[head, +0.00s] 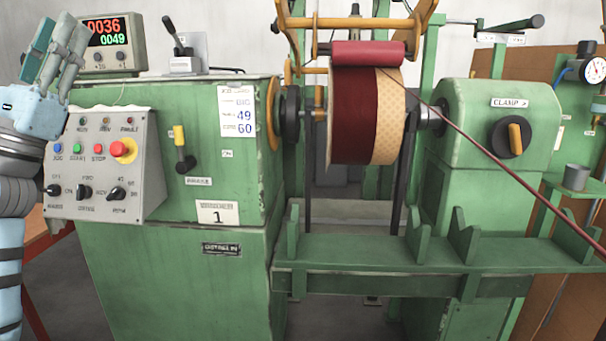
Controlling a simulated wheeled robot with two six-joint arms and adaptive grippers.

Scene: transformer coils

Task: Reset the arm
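My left gripper (60,28) is raised at the upper left edge of the head view, with its teal fingers pointing up. The fingers stand apart with nothing visible between them, so it looks open. It is beside the counter display (104,42) and above the left end of the control panel (101,166); I see no clear contact with either. My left arm comes down along the left edge. My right gripper and arm are not in view.
A green winding machine (190,250) fills the middle, with a dark red coil (354,115) between its headstock and the clamp knob (512,137). A red strand (505,165) runs from the coil to the lower right. A small lever (180,40) stands on top.

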